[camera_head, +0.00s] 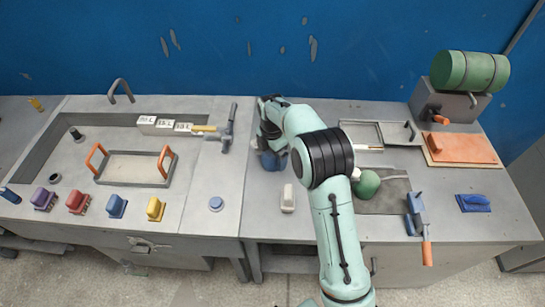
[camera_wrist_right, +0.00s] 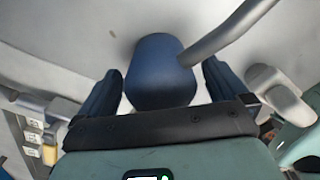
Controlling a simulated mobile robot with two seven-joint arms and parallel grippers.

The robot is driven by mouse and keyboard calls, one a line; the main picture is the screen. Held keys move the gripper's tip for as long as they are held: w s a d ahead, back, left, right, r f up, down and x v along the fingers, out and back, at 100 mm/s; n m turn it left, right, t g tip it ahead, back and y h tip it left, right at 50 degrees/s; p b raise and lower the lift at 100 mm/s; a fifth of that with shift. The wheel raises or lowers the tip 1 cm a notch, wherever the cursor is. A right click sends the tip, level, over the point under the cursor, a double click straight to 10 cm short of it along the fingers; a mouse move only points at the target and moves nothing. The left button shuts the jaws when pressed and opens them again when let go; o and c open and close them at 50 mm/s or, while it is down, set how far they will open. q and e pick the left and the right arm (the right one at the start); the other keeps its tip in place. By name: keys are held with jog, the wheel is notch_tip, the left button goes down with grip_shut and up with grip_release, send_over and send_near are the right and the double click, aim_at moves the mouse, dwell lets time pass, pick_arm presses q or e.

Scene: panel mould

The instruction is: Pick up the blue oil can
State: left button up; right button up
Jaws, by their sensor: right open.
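The blue oil can (camera_head: 271,160) stands on the grey worktop, partly hidden behind my right arm in the head view. In the right wrist view the blue oil can (camera_wrist_right: 158,72) lies between the two dark fingers, and its grey spout reaches to the upper right. My right gripper (camera_head: 267,138) is at the can. In the right wrist view my right gripper (camera_wrist_right: 163,88) is open, with a finger on each side of the can and small gaps visible. My left gripper is not in view.
A hammer (camera_head: 227,130) lies left of the can, beside white labelled blocks (camera_head: 165,125). A green round object (camera_head: 367,183) and a grey tray (camera_head: 362,133) are to the right. The blue wall (camera_head: 230,50) stands behind.

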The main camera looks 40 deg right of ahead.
jog(key=c, duration=1.3)
jog(key=shift+r, duration=0.15)
